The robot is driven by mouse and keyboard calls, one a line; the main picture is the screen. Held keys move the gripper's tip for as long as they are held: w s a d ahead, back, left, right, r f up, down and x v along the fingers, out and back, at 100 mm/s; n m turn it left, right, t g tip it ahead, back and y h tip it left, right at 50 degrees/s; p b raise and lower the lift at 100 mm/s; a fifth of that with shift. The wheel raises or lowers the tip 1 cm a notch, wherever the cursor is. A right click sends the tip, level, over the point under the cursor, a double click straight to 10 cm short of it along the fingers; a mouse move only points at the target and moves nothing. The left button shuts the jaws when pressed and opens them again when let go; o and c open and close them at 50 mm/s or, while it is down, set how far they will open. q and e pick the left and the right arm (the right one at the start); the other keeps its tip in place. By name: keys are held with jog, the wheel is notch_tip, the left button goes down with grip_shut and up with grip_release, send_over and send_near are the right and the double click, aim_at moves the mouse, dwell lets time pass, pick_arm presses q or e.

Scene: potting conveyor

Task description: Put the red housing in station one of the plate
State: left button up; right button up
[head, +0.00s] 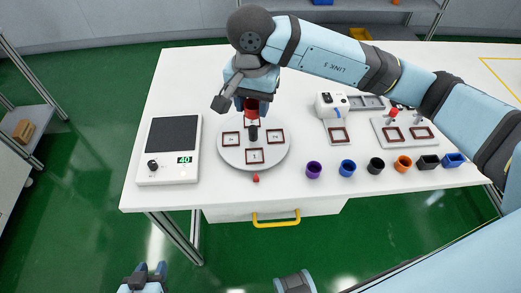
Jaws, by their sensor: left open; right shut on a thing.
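The red housing (251,104) is in my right gripper (252,101), whose arm reaches in from the right. The gripper is shut on it and holds it over the back part of the round plate (235,159). The plate has square red-framed stations: one at the left (231,139), one at the front (255,156), one at the right (276,136). A back station shows partly beneath the housing. A dark post (253,134) stands near the plate's middle. I cannot read any station numbers. My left gripper (151,269) is open and empty, low in front of the table.
A scale-like device (168,175) reading 40 stands left of the plate. Several coloured parts, from a purple one (314,170) to a blue one (453,160), line the front right. A white machine (331,103) and a fixture board (398,141) stand behind them.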

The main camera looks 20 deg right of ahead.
send_over(255, 157)
notch_tip(255, 157, down, 12)
jog(key=shift+w+r, duration=0.1)
pick_arm(q)
jog(key=shift+a+r+p, duration=0.1)
jog(key=shift+r+p, duration=0.05)
jog(key=shift+p, duration=0.15)
pick_arm(e)
jog(key=shift+f, duration=2.1)
jog(key=shift+f, duration=0.2)
jog(key=o, duration=0.9)
pick_arm(q)
jog(key=shift+s+f, duration=0.1)
jog(key=shift+f, duration=0.1)
